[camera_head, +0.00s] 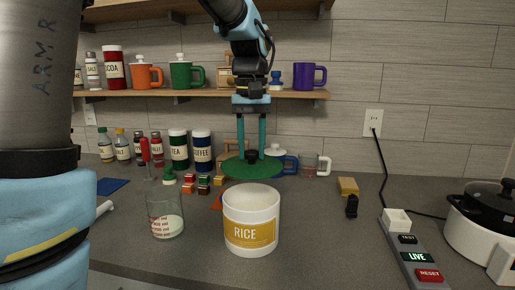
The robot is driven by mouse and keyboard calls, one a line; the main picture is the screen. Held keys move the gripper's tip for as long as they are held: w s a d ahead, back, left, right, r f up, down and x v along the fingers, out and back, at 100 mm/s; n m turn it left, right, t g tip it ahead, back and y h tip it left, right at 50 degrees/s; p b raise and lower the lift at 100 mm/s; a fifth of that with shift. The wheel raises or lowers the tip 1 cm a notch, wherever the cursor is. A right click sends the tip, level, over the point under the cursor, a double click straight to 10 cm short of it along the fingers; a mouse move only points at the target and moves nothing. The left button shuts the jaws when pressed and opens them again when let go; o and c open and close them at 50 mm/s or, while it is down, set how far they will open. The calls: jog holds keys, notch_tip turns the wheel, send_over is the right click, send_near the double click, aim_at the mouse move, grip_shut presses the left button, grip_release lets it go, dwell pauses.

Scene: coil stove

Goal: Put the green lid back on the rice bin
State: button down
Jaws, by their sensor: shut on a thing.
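The green lid (235,167) is a flat disc with a black knob on top. My gripper (252,156) points straight down and is shut on the lid's black knob. It holds the lid roughly level, up in the picture from the rice bin. The rice bin (251,240) is a white round tub with a yellow RICE label, standing upright on the grey counter with its top open. The lid and the bin look apart, with the lid's near edge just above the bin's far rim in the picture. I cannot tell the exact gap in depth.
A glass measuring cup (165,218) stands close left of the bin. Small spice blocks (203,182) sit behind it. Mugs (314,164) and canisters (179,149) line the wall. A power strip (415,255) and cooker (481,235) are at right.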

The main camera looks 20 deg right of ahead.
aim_at(251, 164)
jog(key=shift+s+a+f, duration=0.1)
jog(key=shift+s+a, duration=0.05)
notch_tip(251, 164, down, 4)
jog(key=b, duration=0.4)
jog(key=shift+f+b, duration=0.6)
jog(key=shift+f, duration=0.5)
jog(key=shift+p, duration=0.45)
dwell(0.4)
jog(key=shift+f+p, duration=0.15)
jog(key=shift+p, duration=0.15)
dwell(1.4)
grip_release()
dwell(0.6)
